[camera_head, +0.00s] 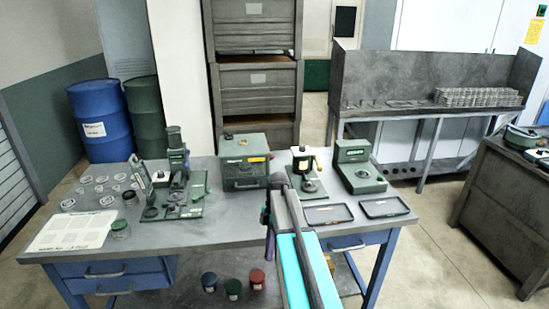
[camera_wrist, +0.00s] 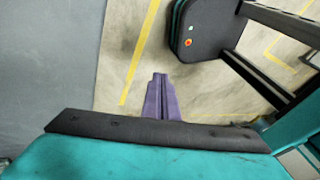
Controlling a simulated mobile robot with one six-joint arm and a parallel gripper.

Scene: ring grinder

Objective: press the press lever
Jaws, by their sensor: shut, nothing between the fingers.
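A small press-like device (camera_head: 308,174) with a pale upright body and a dark top stands on the workbench (camera_head: 235,232), right of centre. A taller dark green device (camera_head: 177,160) stands on a green base to the left. I cannot tell for certain which part is the press lever. My gripper shows as purple fingers in the wrist view (camera_wrist: 160,90), shut and empty, over the floor beside a grey surface. In the head view only a bit of purple (camera_head: 266,216) shows beside my arm, at the bench's front; the fingertips are mostly hidden. It is apart from both devices.
A green box (camera_head: 244,162) stands between the devices, and a green scale-like unit (camera_head: 358,166) to the right. Two dark trays (camera_head: 328,214) (camera_head: 384,207) lie near the front edge. Rings and a white sheet (camera_head: 70,232) lie at left.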

